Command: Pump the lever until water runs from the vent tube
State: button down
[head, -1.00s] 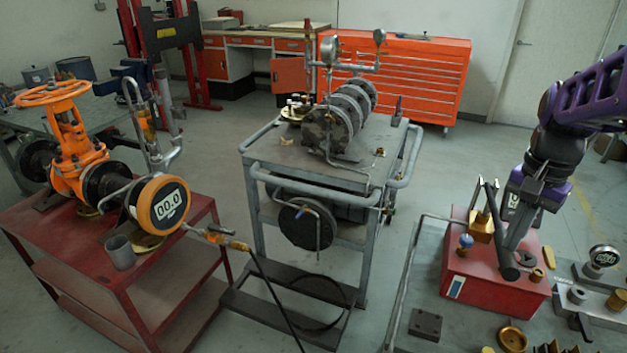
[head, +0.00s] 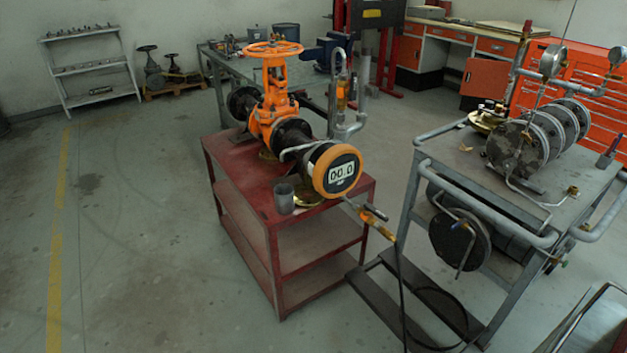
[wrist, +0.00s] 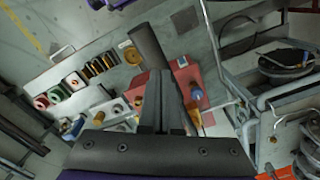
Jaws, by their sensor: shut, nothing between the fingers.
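In the wrist view the red pump box (wrist: 183,84) lies just beyond my gripper (wrist: 160,74). My gripper's fingers are shut and empty. A dark round bar, which looks like the pump lever (wrist: 149,46), reaches out past the fingertips; the fingers hide part of it, and I cannot tell whether they touch it. In the head view the orange gate valve (head: 273,108) stands on a red cart, with a round gauge (head: 335,170) reading 00.0. A hooked grey pipe (head: 339,62), perhaps the vent tube, rises behind it. I see no water there. The pump and my gripper are outside the head view.
A grey cup (head: 284,198) stands on the red cart (head: 240,172) beside the gauge. A black hose (head: 401,290) hangs to the floor. A grey trolley (head: 455,165) with flanged fittings stands right. The floor at left is clear.

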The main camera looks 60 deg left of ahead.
notch_tip(320, 180, down, 11)
jog(key=b, duration=0.6)
notch_tip(320, 180, up, 12)
jog(key=p, duration=0.7)
jog(key=shift+r+p, duration=0.15)
jog(key=shift+p, duration=0.25)
